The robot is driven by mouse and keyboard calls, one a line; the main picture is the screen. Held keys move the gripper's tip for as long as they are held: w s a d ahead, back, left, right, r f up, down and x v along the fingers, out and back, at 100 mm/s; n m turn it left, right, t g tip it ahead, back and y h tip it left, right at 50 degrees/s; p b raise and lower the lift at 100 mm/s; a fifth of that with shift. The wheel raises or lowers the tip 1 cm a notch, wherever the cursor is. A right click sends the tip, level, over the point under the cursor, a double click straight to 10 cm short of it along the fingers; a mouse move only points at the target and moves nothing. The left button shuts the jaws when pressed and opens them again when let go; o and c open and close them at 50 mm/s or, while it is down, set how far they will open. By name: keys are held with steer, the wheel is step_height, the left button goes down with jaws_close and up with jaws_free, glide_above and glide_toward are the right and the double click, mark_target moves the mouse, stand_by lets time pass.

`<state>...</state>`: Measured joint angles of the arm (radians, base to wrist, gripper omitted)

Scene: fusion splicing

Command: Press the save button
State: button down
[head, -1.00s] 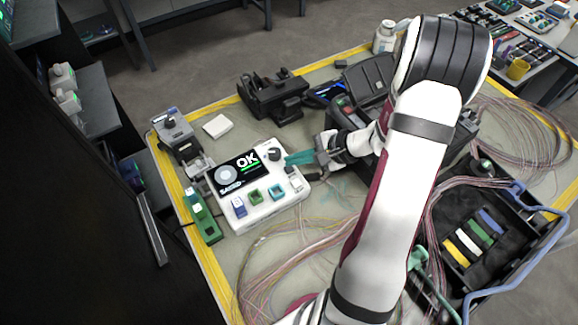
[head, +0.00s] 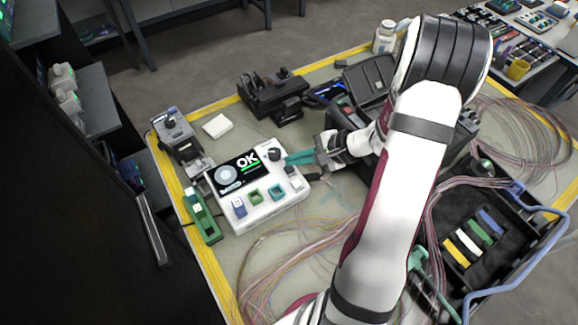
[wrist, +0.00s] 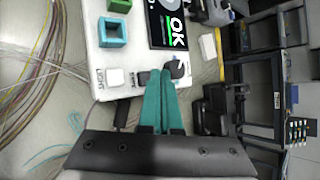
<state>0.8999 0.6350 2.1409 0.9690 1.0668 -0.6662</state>
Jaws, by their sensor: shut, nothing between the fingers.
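A white tester-like device (head: 255,215) lies on the bench with a dark screen (head: 238,172) that shows "OK" and a smaller line of text I cannot read clearly. In the wrist view the white button (wrist: 115,77) has a label I cannot read surely. My gripper (head: 287,158) has teal fingers, shut and empty. Their tips (wrist: 160,73) are beside the dark knob (wrist: 178,68); contact cannot be told.
A green holder (head: 203,217) stands left of the device, and a grey unit (head: 176,135) behind it. Black equipment (head: 270,93) is at the back. Loose fibres (head: 290,255) lie in front. A black tray (head: 475,235) is at the right.

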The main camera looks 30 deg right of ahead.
steer(key=shift+f, duration=0.15)
stand_by(0.4)
steer(key=shift+f, duration=0.3)
steer(key=shift+w+f, duration=0.1)
steer(key=shift+f, duration=0.35)
stand_by(0.5)
stand_by(0.4)
steer(key=shift+r, duration=0.9)
steer(key=r, duration=0.5)
steer(key=shift+s, duration=0.25)
